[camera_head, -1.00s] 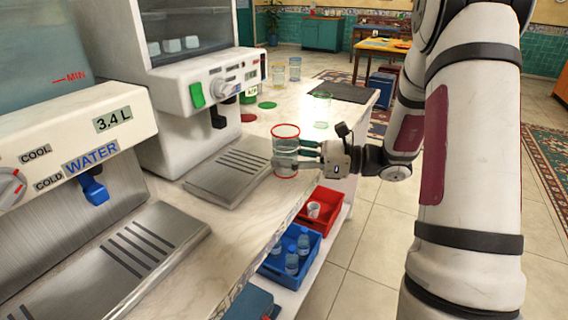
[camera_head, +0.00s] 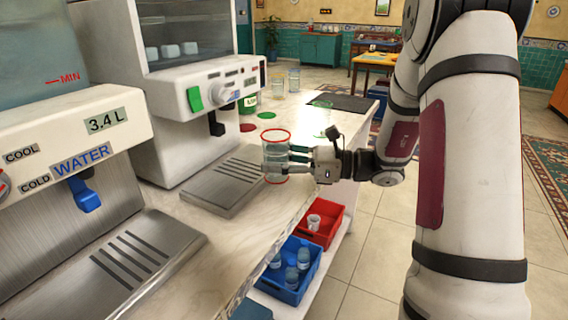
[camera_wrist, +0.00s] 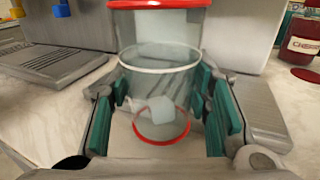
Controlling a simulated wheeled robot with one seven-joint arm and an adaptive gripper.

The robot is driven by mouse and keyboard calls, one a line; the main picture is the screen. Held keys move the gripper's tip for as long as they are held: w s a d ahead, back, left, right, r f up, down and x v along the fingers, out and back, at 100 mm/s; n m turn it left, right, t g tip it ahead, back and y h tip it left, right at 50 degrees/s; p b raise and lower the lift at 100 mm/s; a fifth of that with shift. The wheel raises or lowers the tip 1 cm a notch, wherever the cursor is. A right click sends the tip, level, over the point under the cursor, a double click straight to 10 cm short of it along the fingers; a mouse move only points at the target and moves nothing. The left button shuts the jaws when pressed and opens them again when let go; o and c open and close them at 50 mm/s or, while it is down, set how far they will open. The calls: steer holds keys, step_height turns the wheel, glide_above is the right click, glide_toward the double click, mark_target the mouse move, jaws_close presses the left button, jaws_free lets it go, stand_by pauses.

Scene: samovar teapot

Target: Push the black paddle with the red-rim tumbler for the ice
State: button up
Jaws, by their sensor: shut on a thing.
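The clear red-rim tumbler (camera_head: 276,160) is upright at the front edge of the counter, right of the ice machine's drip tray. My gripper (camera_head: 290,162) is shut on it from the right. In the wrist view the tumbler (camera_wrist: 158,62) stands between the teal finger pads of my gripper (camera_wrist: 165,100). A pale blocky shape shows low inside it; I cannot tell what it is. The black paddle (camera_head: 216,124) hangs under the front of the ice machine, left of and above the tumbler, apart from it. I cannot tell whether the tumbler touches the counter.
The ice machine (camera_head: 180,88) has a green tag and a ridged drip tray (camera_head: 205,195). The water dispenser (camera_head: 75,125) with a blue lever stands at near left. A green-rim glass (camera_head: 322,118) stands behind my gripper. Red (camera_head: 335,222) and blue (camera_head: 305,290) bins sit below the counter.

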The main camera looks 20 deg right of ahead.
steer(key=w+a, duration=0.1)
steer(key=w, duration=0.1)
steer(key=w+a+b, duration=0.1)
steer(key=w+a, duration=0.3)
steer(key=shift+w, duration=0.4)
steer(key=shift+w+a, duration=0.65)
steer(key=shift+w, duration=0.35)
steer(key=shift+w+a, duration=0.6)
steer(key=shift+w, duration=0.2)
steer(key=shift+s+d, duration=0.1)
steer(key=shift+s+d+p, duration=0.3)
steer(key=shift+s+d, duration=0.4)
steer(key=shift+s, duration=0.3)
steer(key=shift+s+d+p, duration=0.3)
steer(key=shift+s+d, duration=0.4)
steer(key=shift+s, duration=0.25)
steer(key=shift+s+d+p, duration=0.4)
steer(key=shift+s+d, duration=0.6)
steer(key=shift+s, duration=0.35)
steer(key=shift+s+d+p, duration=0.45)
steer(key=shift+s+d, duration=0.5)
steer(key=shift+s, duration=0.4)
steer(key=shift+s+d+p, duration=0.4)
steer(key=shift+s+d, duration=0.6)
steer(key=shift+s, duration=0.35)
